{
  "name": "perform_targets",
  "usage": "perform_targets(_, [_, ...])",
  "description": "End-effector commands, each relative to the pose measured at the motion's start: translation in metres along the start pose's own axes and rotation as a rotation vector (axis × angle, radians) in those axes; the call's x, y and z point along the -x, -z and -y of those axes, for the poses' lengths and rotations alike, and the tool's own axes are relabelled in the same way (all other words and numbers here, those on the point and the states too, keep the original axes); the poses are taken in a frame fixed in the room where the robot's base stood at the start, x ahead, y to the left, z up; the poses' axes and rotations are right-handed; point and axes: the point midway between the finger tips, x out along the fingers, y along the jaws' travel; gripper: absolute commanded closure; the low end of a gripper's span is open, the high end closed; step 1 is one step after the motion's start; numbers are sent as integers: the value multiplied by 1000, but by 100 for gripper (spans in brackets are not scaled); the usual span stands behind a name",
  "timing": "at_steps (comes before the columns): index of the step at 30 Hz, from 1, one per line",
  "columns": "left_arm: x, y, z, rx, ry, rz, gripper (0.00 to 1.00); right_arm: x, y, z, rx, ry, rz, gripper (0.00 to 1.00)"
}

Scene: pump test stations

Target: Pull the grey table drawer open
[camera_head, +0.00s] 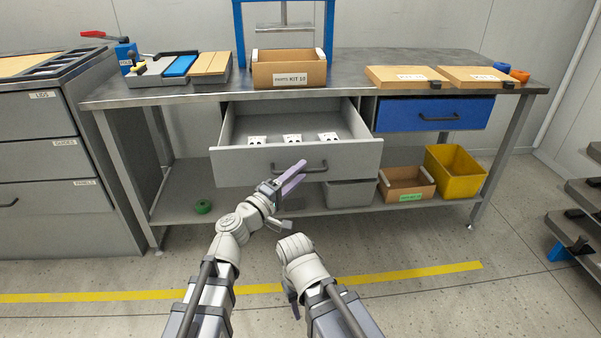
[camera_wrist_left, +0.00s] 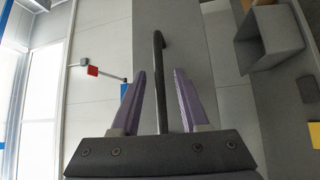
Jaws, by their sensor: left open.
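The grey table drawer (camera_head: 225,165) stands pulled out from under the steel table, with its inside showing in the head view. Its front panel also shows in the left wrist view (camera_wrist_left: 185,45). The dark bar handle (camera_head: 318,168) is on the drawer front. My left gripper (camera_head: 296,174) is at the left part of the handle, its purple fingers spread. In the left wrist view the handle (camera_wrist_left: 159,75) runs between the two open fingers (camera_wrist_left: 160,98), with gaps visible on both sides.
Several white labelled items (camera_head: 292,139) lie in the drawer. A blue drawer (camera_head: 400,116) is shut at right. A grey bin (camera_head: 350,193), a cardboard box (camera_head: 405,193) and a yellow bin (camera_head: 462,175) stand on the lower shelf. A kit box (camera_head: 289,72) is on the tabletop.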

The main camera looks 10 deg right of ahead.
Motion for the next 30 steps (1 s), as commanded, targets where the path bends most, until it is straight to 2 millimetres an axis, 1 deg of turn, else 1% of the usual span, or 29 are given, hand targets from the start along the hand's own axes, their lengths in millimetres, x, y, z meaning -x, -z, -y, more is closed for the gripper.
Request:
perform_targets(1, [12,-2,1,0,1,-3,55,-2,0,0,0,0,0,50])
perform_targets(6, [41,-1,1,0,0,-4,55,-6,0,1,-1,0,0,50])
perform_targets(12, [62,-1,1,-1,1,-2,55,-8,0,1,-2,0,0,50])
perform_targets(16, [66,0,0,-1,1,-1,55,-9,0,1,-2,0,0,50])
perform_targets(30, [65,-2,3,-12,11,10,55,-9,0,1,-2,0,0,50])
